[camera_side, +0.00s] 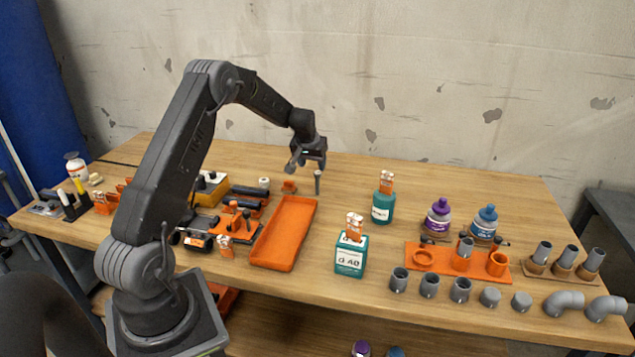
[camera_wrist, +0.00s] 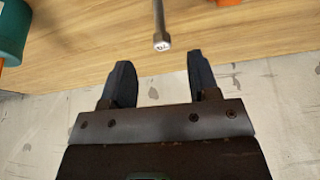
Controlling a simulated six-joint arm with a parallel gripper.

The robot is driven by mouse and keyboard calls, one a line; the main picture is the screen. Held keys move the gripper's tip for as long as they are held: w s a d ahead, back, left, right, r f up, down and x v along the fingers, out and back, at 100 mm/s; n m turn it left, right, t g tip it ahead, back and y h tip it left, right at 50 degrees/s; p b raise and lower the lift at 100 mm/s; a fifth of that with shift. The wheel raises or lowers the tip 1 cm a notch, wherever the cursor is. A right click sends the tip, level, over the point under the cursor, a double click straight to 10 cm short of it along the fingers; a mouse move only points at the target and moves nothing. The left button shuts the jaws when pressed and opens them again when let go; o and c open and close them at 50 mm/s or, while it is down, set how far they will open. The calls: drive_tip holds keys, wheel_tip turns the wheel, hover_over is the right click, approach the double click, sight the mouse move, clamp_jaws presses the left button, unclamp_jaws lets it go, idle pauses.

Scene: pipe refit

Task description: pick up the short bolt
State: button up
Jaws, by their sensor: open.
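A thin grey bolt (camera_side: 317,182) stands upright near the back of the wooden table, just below my gripper (camera_side: 308,163). In the wrist view the bolt (camera_wrist: 160,30) shows its pale head towards the camera, with its shank running to the top edge. My gripper (camera_wrist: 160,62) is open and empty, its two dark fingers apart. The bolt's head lies between the lines of the fingers, a little beyond their tips, with no contact visible.
A small orange block (camera_side: 289,187) sits left of the bolt. An empty orange tray (camera_side: 284,233) lies in front. A teal bottle (camera_side: 383,207) stands to the right, and it also shows in the wrist view (camera_wrist: 12,35).

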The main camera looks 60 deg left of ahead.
sight(316, 174)
drive_tip(key=x, duration=0.4)
drive_tip(key=shift+w+a+f, duration=0.1)
drive_tip(key=shift+w+f, duration=0.05)
drive_tip(key=shift+f, duration=0.15)
drive_tip(key=shift+w+a+x, duration=0.15)
drive_tip(key=shift+x, duration=1.15)
drive_tip(key=shift+w+a+x, duration=0.1)
drive_tip(key=shift+a+x, duration=0.05)
drive_tip(key=shift+x, duration=1.15)
drive_tip(key=shift+r, duration=0.15)
clamp_jaws()
drive_tip(key=shift+r, duration=0.1)
